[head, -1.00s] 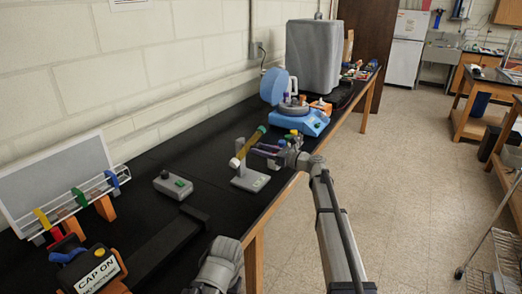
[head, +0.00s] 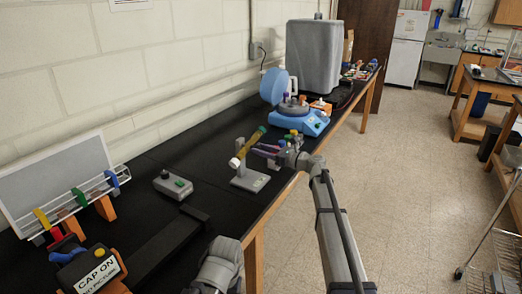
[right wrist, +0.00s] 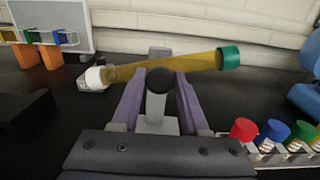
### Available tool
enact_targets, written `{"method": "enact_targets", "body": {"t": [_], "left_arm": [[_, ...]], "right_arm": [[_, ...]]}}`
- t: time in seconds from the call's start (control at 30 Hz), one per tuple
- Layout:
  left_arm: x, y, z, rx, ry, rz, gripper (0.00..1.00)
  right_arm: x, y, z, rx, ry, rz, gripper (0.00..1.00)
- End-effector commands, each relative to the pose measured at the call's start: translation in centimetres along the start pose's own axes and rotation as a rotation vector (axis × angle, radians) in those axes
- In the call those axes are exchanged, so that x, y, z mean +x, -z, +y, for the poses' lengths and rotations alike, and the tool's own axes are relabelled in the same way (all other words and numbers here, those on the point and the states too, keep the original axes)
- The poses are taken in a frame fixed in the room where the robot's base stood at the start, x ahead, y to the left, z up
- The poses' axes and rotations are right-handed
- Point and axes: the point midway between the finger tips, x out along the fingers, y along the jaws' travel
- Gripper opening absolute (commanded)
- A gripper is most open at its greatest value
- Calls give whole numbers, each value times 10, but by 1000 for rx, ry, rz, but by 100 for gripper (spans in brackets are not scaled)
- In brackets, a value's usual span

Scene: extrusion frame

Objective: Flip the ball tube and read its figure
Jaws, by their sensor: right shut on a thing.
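The ball tube (head: 248,146) is an amber tube with a green cap at its upper right end and a white cap at its lower left end. It sits tilted on a grey stand (head: 250,180). In the right wrist view the tube (right wrist: 200,65) slants, green end higher at the right, with a round dark knob (right wrist: 158,80) in front of its middle. My right gripper (head: 262,150) reaches in from the right; its purple fingers (right wrist: 160,90) stand either side of the knob and look shut on it. No ball or figure can be made out. My left gripper is not in view.
A rack of capped tubes (right wrist: 285,145) stands close to the right of my right gripper. A grey box with a green button (head: 173,185) lies left of the stand. A blue device (head: 298,118) stands behind.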

Motion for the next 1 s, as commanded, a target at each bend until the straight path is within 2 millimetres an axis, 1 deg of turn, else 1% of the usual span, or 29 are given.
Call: {"method": "enact_targets", "body": {"t": [0.3, 0.47, 0.57, 1.0], "left_arm": [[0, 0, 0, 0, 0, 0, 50], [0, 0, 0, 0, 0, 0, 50], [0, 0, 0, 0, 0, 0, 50], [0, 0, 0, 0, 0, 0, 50]], "right_arm": [[0, 0, 0, 4, 0, 0, 0], [0, 0, 0, 44, 0, 0, 0], [0, 0, 0, 95, 0, 0, 0], [0, 0, -2, 417, 0, 0, 0]]}}
